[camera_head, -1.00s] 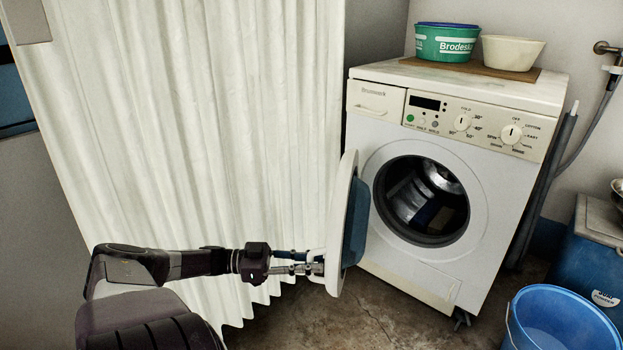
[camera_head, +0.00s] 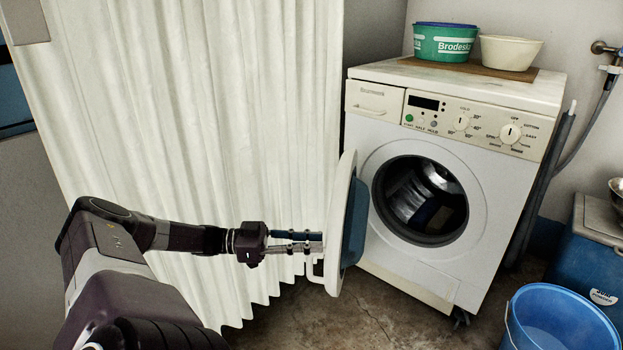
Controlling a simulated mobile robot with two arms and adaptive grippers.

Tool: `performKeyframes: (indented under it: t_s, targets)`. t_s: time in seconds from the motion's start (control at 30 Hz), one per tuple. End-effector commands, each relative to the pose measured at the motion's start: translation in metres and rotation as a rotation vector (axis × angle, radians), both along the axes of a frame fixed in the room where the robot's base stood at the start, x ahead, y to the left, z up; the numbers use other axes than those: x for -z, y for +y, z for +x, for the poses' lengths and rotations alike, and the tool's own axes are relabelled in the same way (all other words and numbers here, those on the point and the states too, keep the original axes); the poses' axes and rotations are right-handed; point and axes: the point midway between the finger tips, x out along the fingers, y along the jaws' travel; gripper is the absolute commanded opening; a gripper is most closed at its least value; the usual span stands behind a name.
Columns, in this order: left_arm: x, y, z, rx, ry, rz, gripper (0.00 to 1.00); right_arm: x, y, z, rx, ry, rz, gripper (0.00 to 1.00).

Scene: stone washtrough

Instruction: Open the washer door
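The white washer (camera_head: 398,278) stands in the middle right with its front facing me. Its round door (camera_head: 341,215) is swung wide open to the left, seen nearly edge-on, and the dark drum opening (camera_head: 420,200) is uncovered. A white handle (camera_head: 315,270) sticks out at the door's lower left. My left gripper (camera_head: 318,242) is at the outer face of the door, just above the handle. Its fingers look close together, but whether they are shut or touch the door I cannot tell. My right gripper is not in view.
A white curtain (camera_head: 190,120) hangs behind my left arm, close to it. A green tub (camera_head: 443,42) and a cream bowl (camera_head: 510,52) stand on the washer. A blue bucket (camera_head: 560,318) and a blue box (camera_head: 585,250) are at the right. Bare floor (camera_head: 375,318) lies before the washer.

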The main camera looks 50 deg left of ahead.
Motion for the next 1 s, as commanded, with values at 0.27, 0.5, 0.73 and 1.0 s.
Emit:
performKeyframes:
  t_s: [0.27,0.5,0.73,1.0]
  targets:
    - [-0.011,-0.002,0.0,0.001,0.002,-0.005,0.19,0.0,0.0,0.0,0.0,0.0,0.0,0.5]
    - [-0.023,-0.002,0.0,-0.001,0.002,-0.004,0.19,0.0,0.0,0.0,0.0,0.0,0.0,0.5]
    - [-0.03,-0.001,0.0,-0.002,0.003,-0.002,0.19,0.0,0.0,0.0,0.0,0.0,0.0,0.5]
    - [-0.032,-0.002,0.001,-0.001,0.001,-0.001,0.19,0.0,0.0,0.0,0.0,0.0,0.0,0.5]
